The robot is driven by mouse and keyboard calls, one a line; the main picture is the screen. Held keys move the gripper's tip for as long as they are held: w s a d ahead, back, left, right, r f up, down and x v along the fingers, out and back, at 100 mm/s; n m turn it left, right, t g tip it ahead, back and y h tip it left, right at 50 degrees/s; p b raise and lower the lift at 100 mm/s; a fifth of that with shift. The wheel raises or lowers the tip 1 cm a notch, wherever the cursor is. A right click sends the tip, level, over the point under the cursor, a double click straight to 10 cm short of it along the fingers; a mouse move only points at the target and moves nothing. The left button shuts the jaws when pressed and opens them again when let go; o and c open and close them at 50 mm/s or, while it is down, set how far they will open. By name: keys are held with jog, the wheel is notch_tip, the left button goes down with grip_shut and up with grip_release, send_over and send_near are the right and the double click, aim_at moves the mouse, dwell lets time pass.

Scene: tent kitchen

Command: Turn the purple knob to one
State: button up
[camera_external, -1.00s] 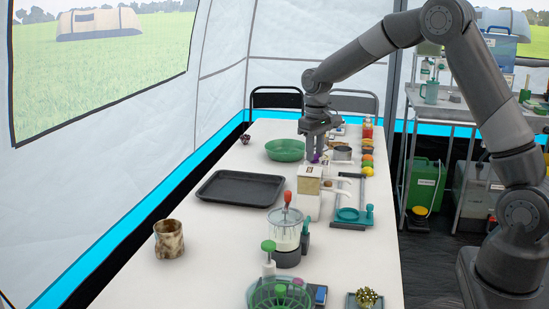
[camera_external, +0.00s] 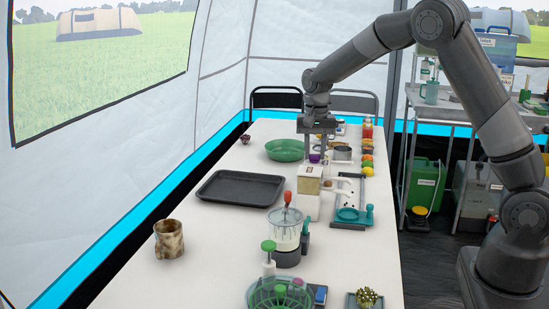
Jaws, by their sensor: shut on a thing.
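The purple knob (camera_external: 314,157) sits on top of a cream and white dispenser (camera_external: 310,183) in the middle of the table. My gripper (camera_external: 316,153) points straight down over the dispenser, with its fingers at the two sides of the knob. It is shut on the knob. The knob is small here and partly hidden by the fingers, so any marks or numbers on it cannot be read.
A teal-rimmed board (camera_external: 349,190) with small dark specks lies right of the dispenser. A green bowl (camera_external: 285,150) and a black tray (camera_external: 238,188) are left of it. A red-topped jar (camera_external: 287,230) stands in front. Small colourful pots (camera_external: 367,158) line the right side.

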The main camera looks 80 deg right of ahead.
jog(key=shift+m, duration=0.7)
jog(key=o, duration=1)
jog(key=shift+r, duration=0.1)
notch_tip(320, 180, up, 11)
jog(key=shift+f, duration=0.2)
